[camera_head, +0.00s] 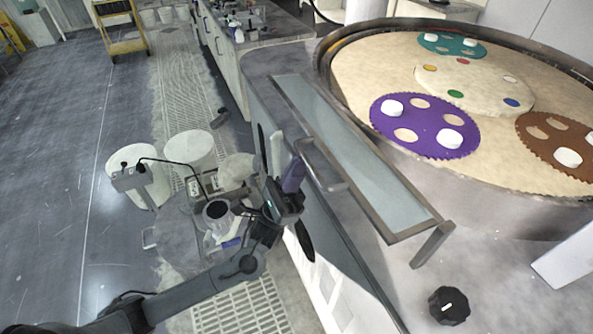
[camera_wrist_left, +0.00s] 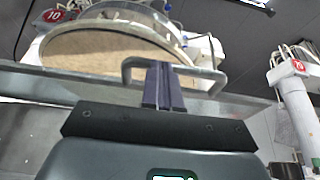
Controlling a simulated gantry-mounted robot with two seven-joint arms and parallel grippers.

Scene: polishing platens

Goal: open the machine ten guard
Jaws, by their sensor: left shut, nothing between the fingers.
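The guard (camera_head: 350,150) is a long, clear, grey-framed panel along the near left edge of the round polishing machine. A grey bar handle (camera_head: 322,165) sticks out from its outer side. My left gripper (camera_head: 292,174) is beside the handle's upper left end in the head view, with its dark purple fingers shut and empty. In the left wrist view the fingers (camera_wrist_left: 163,86) are pressed together and overlap the middle of the handle (camera_wrist_left: 133,66). I cannot tell whether they touch it. A red label marked 10 (camera_wrist_left: 53,16) shows there at the machine's upper left. My right gripper is out of view.
A purple toothed carrier (camera_head: 425,115) with white pucks lies on the tan platen (camera_head: 375,58), with teal and brown carriers nearby. A black knob (camera_head: 449,305) sits on the near deck. White buckets (camera_head: 190,150) stand on the floor to the left.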

